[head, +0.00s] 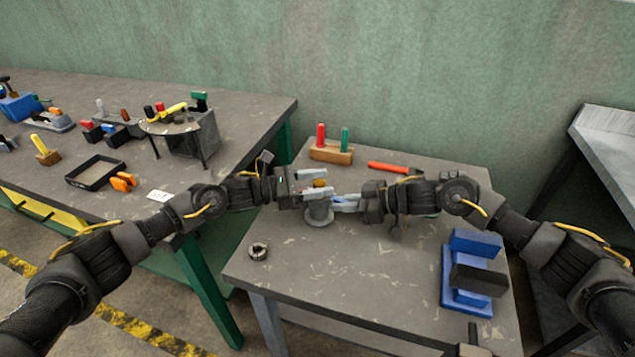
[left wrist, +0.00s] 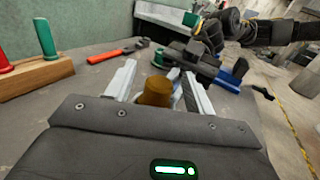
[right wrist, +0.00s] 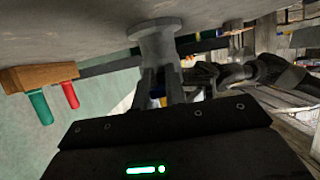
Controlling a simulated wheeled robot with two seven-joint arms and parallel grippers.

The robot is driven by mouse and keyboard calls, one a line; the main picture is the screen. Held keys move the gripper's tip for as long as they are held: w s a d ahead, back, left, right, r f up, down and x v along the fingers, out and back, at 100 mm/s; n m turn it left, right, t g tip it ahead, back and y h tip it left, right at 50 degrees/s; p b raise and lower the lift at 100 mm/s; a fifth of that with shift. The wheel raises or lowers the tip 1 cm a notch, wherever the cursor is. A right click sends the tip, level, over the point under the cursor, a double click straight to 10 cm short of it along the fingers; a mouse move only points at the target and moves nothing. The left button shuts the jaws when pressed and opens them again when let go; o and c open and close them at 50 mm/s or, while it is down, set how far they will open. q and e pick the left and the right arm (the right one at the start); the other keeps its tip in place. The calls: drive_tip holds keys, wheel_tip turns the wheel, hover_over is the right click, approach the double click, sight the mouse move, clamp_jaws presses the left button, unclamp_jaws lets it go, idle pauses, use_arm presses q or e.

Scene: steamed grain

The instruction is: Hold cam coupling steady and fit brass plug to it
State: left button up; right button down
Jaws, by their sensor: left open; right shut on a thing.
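The grey cam coupling (head: 319,214) stands upright on its flange on the small table in the head view. My right gripper (head: 336,204) is shut on its body from the right. The flange also shows in the right wrist view (right wrist: 155,28), which is turned over. The brass plug (head: 320,183) is at the top of the coupling. My left gripper (head: 318,188) has its fingers apart on either side of the plug. In the left wrist view the plug (left wrist: 155,92) shows between the open fingers. The joint between plug and coupling is hidden, so I cannot tell how deep it sits.
A dark ring (head: 258,251) lies at the table's front left. A wooden block (head: 331,154) with red and green handles and a red wrench (head: 388,168) are behind. A blue fixture (head: 468,283) stands at right. The front middle of the table is clear.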

use_arm(q)
drive_tip(key=shift+f, duration=0.1)
drive_tip(key=v, duration=1.2)
use_arm(e)
drive_tip(key=c, duration=1.4)
unclamp_jaws()
drive_tip(key=shift+o, duration=0.2)
